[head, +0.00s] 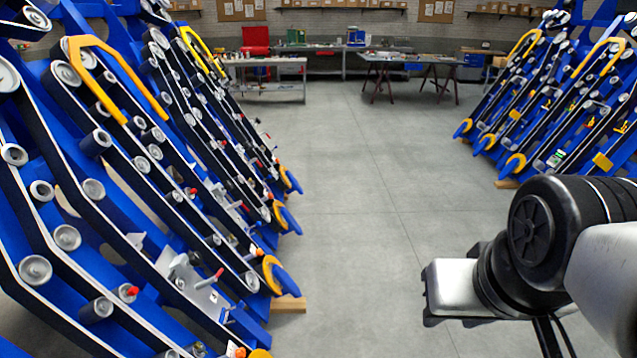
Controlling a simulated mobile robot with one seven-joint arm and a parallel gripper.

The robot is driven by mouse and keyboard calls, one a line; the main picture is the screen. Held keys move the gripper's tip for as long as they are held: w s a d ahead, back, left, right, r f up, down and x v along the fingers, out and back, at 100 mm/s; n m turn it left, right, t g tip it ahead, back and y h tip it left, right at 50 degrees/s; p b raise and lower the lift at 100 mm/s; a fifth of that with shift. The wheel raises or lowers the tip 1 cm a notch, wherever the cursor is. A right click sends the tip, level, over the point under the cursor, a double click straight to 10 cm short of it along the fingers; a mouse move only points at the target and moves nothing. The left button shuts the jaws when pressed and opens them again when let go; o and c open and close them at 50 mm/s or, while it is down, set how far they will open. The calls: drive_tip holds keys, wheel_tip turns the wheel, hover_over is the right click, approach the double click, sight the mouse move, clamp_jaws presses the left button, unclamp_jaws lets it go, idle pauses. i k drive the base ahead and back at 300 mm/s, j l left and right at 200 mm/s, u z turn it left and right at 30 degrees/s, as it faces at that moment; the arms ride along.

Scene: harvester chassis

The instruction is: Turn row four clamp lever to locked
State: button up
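Blue harvester row units with pulleys and dark belts stand tilted along the left side. A lever with a red grip (210,278) sticks out from a metal bracket on a near row at the lower left. Other red tips show on a roller-like part (128,292) and farther back (190,191). I cannot tell which row is row four or whether any lever is locked. My gripper (430,295), a silver block at the end of my arm on the right, is over open floor, well apart from the levers. Its fingers are not clear.
The grey floor (340,190) between the two banks of rows is clear. More blue rows with yellow guards (515,165) stand at the right. Workbenches (405,62) stand at the back wall. A wooden block (289,304) lies under the left rows.

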sight(218, 275)
drive_tip(key=i+l+z, duration=0.35)
drive_tip(key=i, duration=0.3)
drive_tip(key=i+z, duration=0.3)
drive_tip(key=i, duration=0.4)
drive_tip(key=i+u, duration=0.25)
drive_tip(key=i, duration=0.2)
drive_tip(key=i+l+u, duration=0.1)
drive_tip(key=i+u, duration=0.15)
drive_tip(key=i, duration=0.2)
drive_tip(key=i+l+u, duration=0.15)
drive_tip(key=i+u, duration=0.15)
drive_tip(key=i, duration=0.15)
drive_tip(key=i+j+u, duration=0.1)
drive_tip(key=u, duration=0.3)
drive_tip(key=i+u, duration=0.5)
drive_tip(key=u, duration=0.25)
drive_tip(key=i+u, duration=0.2)
drive_tip(key=u, duration=0.2)
drive_tip(key=i+j+u, duration=0.2)
drive_tip(key=i+l, duration=0.1)
